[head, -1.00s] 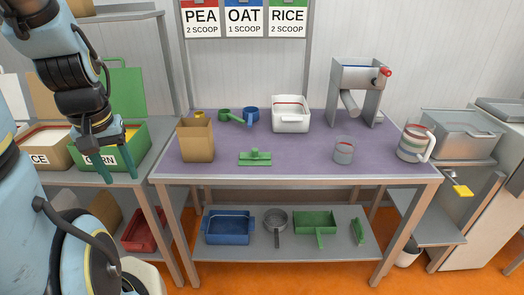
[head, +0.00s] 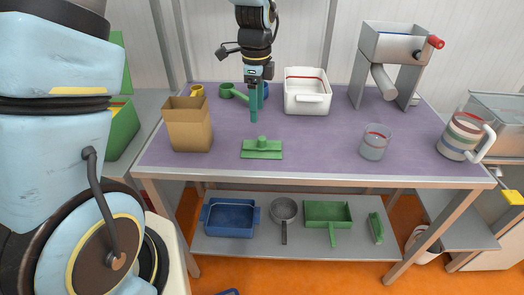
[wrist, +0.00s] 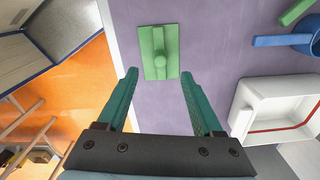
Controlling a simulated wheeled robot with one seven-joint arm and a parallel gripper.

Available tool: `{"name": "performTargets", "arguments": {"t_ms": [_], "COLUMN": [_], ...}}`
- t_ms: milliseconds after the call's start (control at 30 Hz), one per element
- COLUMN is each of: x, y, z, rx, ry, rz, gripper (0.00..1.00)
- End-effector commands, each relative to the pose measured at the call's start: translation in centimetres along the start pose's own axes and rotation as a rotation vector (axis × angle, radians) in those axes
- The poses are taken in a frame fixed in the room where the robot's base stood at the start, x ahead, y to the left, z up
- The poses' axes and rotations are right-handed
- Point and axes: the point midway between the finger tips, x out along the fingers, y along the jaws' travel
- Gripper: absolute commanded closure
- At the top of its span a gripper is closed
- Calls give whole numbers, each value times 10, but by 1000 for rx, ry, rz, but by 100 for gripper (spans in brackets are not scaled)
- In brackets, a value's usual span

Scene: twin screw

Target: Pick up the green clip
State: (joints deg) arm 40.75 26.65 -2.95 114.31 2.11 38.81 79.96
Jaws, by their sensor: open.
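The green clip (head: 262,152), a flat rectangular plate with a raised ridge and round knob, lies on the purple tabletop (head: 320,135) near its front edge. It also shows in the wrist view (wrist: 153,42), just beyond my fingertips and between their lines. My gripper (head: 254,119) points down above the table, behind the clip in the head view. In the wrist view my gripper (wrist: 159,74) has its two teal fingers wide apart with nothing between them. The clip is apart from both fingers.
A cardboard box (head: 188,127) stands left of the clip. A white tub (head: 307,95), green scoop (head: 233,92), clear cup (head: 375,145) and striped jug (head: 462,140) stand around. The lower shelf holds a blue tray (head: 229,218) and a small green item (head: 376,228). Tabletop around the clip is clear.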

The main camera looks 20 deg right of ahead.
Motion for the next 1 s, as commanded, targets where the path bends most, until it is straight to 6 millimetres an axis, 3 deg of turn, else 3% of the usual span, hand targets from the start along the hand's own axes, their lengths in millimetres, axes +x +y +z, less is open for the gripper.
{"name": "performTargets", "arguments": {"t_ms": [133, 400, 667, 1000], "x": [13, 52, 69, 108], "y": [-4, -3, -3, -2], "z": [-13, -13, -12, -12], "rx": [90, 91, 88, 87], "ry": [-1, -1, -1, -2], "rz": [9, 8, 9, 7], "gripper": [32, 32, 32, 32]}}
